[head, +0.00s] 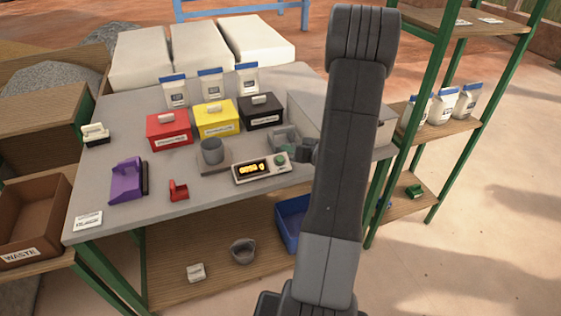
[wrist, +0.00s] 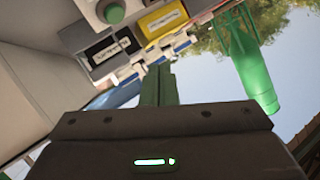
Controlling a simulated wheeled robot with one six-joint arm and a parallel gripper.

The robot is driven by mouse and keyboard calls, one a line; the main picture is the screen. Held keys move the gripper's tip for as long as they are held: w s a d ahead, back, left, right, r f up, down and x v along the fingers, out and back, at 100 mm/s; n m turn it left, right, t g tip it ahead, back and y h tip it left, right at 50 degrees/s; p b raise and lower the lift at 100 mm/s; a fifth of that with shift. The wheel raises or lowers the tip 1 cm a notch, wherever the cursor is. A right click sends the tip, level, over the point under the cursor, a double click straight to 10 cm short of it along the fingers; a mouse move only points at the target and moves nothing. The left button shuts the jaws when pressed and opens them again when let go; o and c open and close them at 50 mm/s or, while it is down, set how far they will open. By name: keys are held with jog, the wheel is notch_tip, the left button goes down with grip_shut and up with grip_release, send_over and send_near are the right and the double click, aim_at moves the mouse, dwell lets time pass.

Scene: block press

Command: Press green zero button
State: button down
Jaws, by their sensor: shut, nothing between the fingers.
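The green button (head: 281,158) is on the right end of the scale's display unit (head: 262,169), which shows lit yellow digits. A round green button (wrist: 114,12) also shows at the top edge of the wrist view. My gripper (head: 306,150) is just right of the button in the head view, apart from it in the picture, and partly hidden by my arm. In the wrist view the fingers (wrist: 159,70) are together and empty, with the button beyond them to the upper left. Contact with the button is not visible.
A grey cup (head: 212,151) stands on the scale plate behind the display. Red (head: 169,131), yellow (head: 216,119) and black (head: 261,111) boxes stand behind it. A purple scoop (head: 127,180) and a small red scoop (head: 178,190) are left. A green-framed shelf (head: 396,150) stands right.

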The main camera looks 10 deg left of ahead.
aim_at(280, 159)
jog(key=w+f+b, duration=0.1)
jog(key=f, duration=0.1)
jog(key=w+a+f+b, duration=0.1)
jog(key=f, duration=0.1)
jog(key=w+a+f+b, duration=0.1)
jog(key=f+b, duration=0.1)
jog(key=shift+f, duration=0.15)
dwell(1.9)
jog(key=shift+w+a+f, duration=0.15)
jog(key=shift+w+f, duration=0.05)
jog(key=shift+f, duration=0.2)
jog(key=shift+w+a+f+b, duration=0.15)
jog(key=shift+w+f+b, duration=0.05)
jog(key=shift+f+b, duration=0.25)
dwell(0.7)
jog(key=shift+r, duration=0.15)
jog(key=shift+s+d+r+p, duration=0.25)
jog(key=shift+s+r+p, duration=0.15)
jog(key=shift+r+p, duration=0.25)
